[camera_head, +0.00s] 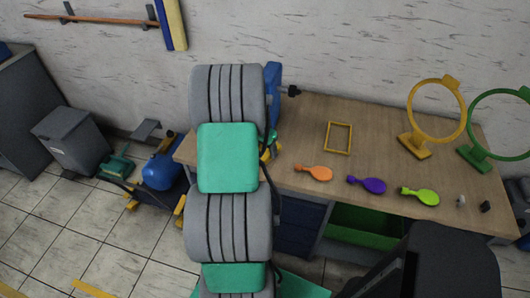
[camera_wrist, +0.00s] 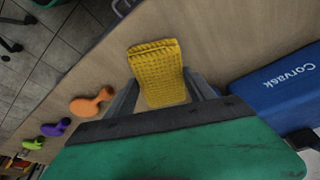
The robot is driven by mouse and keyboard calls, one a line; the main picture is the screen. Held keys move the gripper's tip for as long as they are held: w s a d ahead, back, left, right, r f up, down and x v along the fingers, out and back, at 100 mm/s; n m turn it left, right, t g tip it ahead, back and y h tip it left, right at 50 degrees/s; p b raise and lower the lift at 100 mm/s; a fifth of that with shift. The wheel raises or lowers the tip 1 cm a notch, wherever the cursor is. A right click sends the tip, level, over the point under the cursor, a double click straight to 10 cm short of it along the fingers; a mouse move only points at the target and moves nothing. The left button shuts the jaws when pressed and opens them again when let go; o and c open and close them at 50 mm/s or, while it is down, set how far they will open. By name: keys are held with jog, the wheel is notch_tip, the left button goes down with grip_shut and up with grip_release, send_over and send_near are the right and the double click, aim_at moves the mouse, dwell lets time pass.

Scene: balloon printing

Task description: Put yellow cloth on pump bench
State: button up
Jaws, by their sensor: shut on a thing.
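The yellow cloth (camera_wrist: 155,70) is a folded, waffle-textured piece held between the two fingers of my gripper (camera_wrist: 162,92) in the wrist view. It appears over the wooden bench top (camera_wrist: 215,30); whether it touches the top I cannot tell. In the head view my arm hides most of the gripper, and a bit of yellow (camera_head: 271,151) shows at its right edge, near the left end of the bench (camera_head: 385,150). A blue tank-shaped unit (camera_head: 161,172), perhaps the pump, stands left of the bench. I cannot tell which surface is the pump bench.
Yellow (camera_head: 436,110) and green (camera_head: 497,125) ring stands are at the right. A blue box (camera_wrist: 280,85) is beside my gripper.

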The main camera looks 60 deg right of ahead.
jog(key=shift+f, duration=1.8)
jog(key=o, duration=1.4)
jog(key=shift+r, duration=0.1)
jog(key=shift+c, duration=0.2)
